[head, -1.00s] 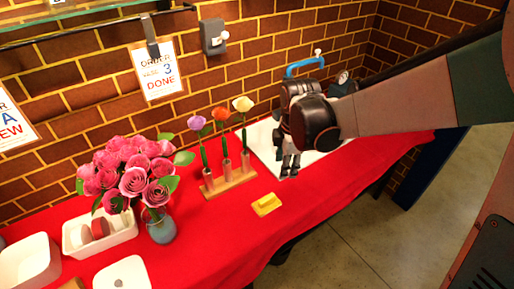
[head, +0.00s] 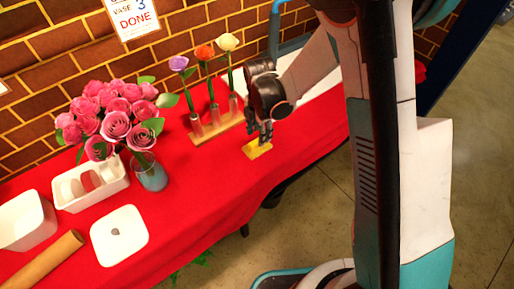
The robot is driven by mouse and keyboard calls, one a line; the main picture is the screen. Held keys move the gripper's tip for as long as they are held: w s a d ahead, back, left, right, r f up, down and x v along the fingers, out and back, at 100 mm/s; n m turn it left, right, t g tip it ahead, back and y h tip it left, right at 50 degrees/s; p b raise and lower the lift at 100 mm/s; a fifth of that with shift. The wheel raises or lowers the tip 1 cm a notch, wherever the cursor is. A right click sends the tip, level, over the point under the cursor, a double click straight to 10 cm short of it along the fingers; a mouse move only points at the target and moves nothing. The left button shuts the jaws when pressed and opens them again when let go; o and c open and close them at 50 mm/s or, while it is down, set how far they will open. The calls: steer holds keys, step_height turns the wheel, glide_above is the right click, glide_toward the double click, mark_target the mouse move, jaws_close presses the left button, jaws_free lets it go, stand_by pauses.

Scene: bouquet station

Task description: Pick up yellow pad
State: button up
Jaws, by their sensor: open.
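The yellow pad (head: 257,150) lies flat on the red cloth of the table, right of the vase of pink roses and in front of the wooden flower rack. My gripper (head: 266,137) points down close above the pad and hides part of it. Its fingers are open. I cannot tell whether the fingertips touch the pad.
A wooden rack (head: 218,130) with purple, orange and cream flowers stands close to my gripper. Pink roses (head: 115,120) stand in a blue-grey vase (head: 152,175). White containers (head: 92,186) and a square white lid (head: 119,235) are at left. Red cloth (head: 205,190) is clear in front.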

mark_target(257, 141)
steer(key=shift+w+a+f+b, duration=0.15)
steer(key=shift+f+b, duration=0.5)
steer(key=shift+f, duration=0.8)
steer(key=shift+w+a+f+b, duration=0.15)
steer(key=shift+f+b, duration=0.5)
steer(key=shift+f, duration=0.8)
steer(key=shift+r, duration=0.1)
steer(key=shift+c, duration=0.5)
jaws_close()
